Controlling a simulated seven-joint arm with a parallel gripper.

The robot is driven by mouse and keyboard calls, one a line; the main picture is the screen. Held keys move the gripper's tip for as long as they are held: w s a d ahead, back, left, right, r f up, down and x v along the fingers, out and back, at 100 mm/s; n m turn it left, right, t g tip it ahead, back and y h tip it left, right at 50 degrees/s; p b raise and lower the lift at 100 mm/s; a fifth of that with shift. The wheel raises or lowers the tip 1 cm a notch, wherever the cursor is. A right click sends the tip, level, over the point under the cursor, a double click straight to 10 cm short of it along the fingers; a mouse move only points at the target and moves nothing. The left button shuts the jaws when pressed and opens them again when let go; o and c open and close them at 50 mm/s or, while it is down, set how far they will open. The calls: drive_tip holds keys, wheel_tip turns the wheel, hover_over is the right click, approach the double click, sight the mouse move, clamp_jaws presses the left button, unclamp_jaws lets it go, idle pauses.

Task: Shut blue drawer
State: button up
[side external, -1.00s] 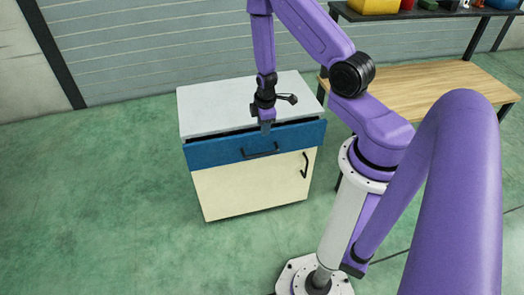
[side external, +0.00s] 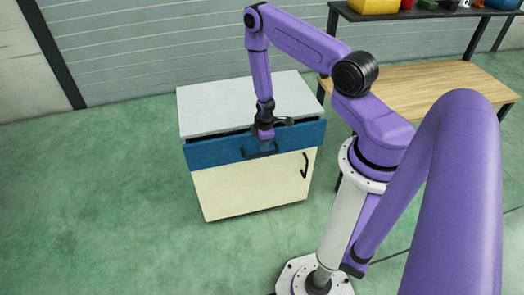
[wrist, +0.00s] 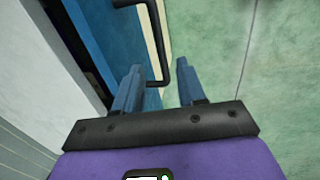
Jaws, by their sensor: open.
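The blue drawer (side external: 215,151) is at the top of a white and cream cabinet and stands slightly open, with a dark gap above its front. Its black handle (side external: 247,154) is on the front; the handle also shows in the wrist view (wrist: 158,45). My gripper (side external: 265,146) is at the drawer front, by the handle. In the wrist view its two blue-grey fingers (wrist: 157,84) are apart, with the lower end of the handle near and partly between them. I cannot tell whether a finger touches the handle or the drawer front.
The cabinet's pale top (side external: 215,105) is bare. Its cream door (side external: 245,190) below is shut and has a black handle (side external: 305,165). A wooden workbench (side external: 440,92) stands at the right. The green floor in front and to the left is clear.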

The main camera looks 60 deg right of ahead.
sight(262, 154)
drive_tip(key=shift+w+d+f, duration=0.15)
drive_tip(key=shift+f, duration=0.85)
drive_tip(key=shift+w+d+f, duration=0.1)
drive_tip(key=shift+d+f, duration=0.05)
drive_tip(key=shift+f, duration=0.9)
drive_tip(key=shift+w+d+f, duration=0.15)
drive_tip(key=shift+f, duration=0.85)
clamp_jaws()
